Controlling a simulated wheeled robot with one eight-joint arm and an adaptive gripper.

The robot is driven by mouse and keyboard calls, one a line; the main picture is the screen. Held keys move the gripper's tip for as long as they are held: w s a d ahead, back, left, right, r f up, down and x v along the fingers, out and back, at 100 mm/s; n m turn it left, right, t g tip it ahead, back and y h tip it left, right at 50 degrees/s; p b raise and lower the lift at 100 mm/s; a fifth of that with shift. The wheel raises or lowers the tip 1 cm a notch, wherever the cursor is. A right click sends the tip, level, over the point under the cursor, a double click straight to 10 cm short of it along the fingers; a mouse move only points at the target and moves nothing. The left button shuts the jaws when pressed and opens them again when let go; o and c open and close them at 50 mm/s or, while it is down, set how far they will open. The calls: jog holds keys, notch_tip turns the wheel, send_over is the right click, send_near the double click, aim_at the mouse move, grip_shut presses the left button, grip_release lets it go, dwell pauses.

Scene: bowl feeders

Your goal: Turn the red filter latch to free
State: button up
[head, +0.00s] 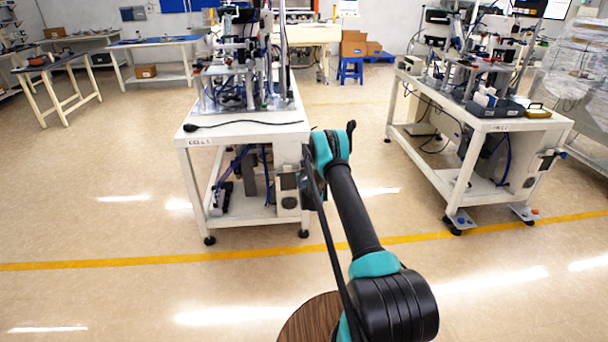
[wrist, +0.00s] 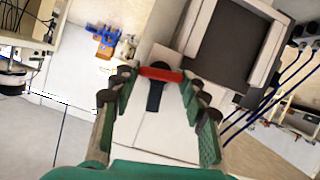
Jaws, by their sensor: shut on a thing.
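The red filter latch (wrist: 162,74) shows in the wrist view as a short red bar lying across the picture. A dark stem (wrist: 155,96) runs down from it over a pale surface. My gripper (wrist: 160,80) has its green, dark-tipped fingers on either side of the bar, shut on the latch at its two ends. The contact spots are partly hidden by the fingertips. In the head view my arm reaches to the right side of the white machine table, and the latch and fingertips are hidden there.
The white machine table (head: 244,134) carries a feeder machine and a black cable. A second machine table (head: 500,124) stands to the right. Open floor lies to the left.

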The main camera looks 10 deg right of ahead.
jog(key=shift+m+y, duration=0.5)
jog(key=shift+m, duration=0.2)
jog(key=o, duration=1.2)
jog(key=shift+c, duration=0.2)
jog(key=shift+d, duration=0.1)
jog(key=v, duration=1.2)
jog(key=shift+r, duration=0.1)
